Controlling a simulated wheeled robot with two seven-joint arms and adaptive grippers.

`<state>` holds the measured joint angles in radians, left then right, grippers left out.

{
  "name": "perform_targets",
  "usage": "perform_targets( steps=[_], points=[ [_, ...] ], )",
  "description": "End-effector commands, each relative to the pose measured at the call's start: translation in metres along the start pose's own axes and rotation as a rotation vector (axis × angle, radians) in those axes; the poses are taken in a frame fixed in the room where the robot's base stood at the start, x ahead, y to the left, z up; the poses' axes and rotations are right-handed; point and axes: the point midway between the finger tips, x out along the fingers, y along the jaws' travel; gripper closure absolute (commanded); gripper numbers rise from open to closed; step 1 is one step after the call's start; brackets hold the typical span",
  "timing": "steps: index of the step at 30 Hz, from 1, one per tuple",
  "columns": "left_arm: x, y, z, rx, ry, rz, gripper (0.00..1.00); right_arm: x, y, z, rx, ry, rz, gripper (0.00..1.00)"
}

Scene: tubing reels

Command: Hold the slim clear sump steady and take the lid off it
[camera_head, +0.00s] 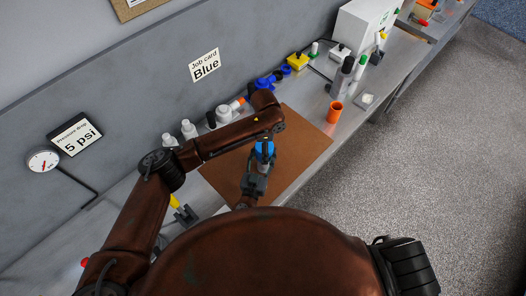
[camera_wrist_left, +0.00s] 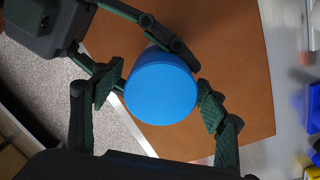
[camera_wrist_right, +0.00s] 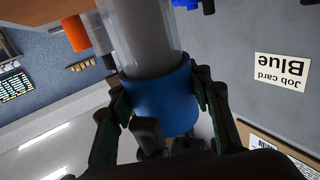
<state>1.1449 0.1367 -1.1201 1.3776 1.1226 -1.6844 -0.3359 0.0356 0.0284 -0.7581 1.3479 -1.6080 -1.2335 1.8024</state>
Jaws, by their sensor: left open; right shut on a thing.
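The slim clear sump (camera_wrist_right: 145,40) is a see-through tube with grey inside, in the right wrist view. It wears a round blue lid (camera_wrist_left: 161,87), seen from above in the left wrist view and small in the head view (camera_head: 264,149). My right gripper (camera_head: 256,178) reaches it from my side and is shut on the sump; its fingers flank it near the lid's lower edge in the right wrist view (camera_wrist_right: 162,88). My left gripper (camera_wrist_left: 158,96) is open above, one finger on each side of the lid. Whether its pads touch the lid, I cannot tell.
A brown mat (camera_head: 222,180) lies on the bench under the work. White bottles (camera_head: 188,130) and blue parts (camera_head: 268,81) stand along the wall. A job card (camera_head: 205,65) reads "Blue".

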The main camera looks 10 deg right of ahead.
Motion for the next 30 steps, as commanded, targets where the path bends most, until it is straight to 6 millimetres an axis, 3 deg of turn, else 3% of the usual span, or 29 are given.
perform_targets(
  steps=[4,9,20,25,30],
  points=[
    [-0.020,-0.001,0.000,0.001,0.001,-0.002,0.33,-0.001,0.000,0.004,-0.002,-0.009,-0.003,1.00],
    [-0.029,0.000,0.000,0.025,-0.001,-0.001,0.32,-0.002,-0.001,0.004,-0.001,-0.010,-0.004,1.00],
    [-0.057,-0.001,-0.002,0.419,-0.003,-0.003,0.32,-0.002,-0.002,0.004,0.001,-0.010,-0.006,1.00],
    [-0.051,0.000,-0.003,0.477,-0.002,0.000,0.32,-0.002,-0.002,0.004,0.001,-0.010,-0.006,1.00],
    [-0.026,0.000,-0.003,0.476,-0.002,0.002,0.32,-0.002,-0.002,0.004,0.001,-0.010,-0.006,1.00]
  ],
)
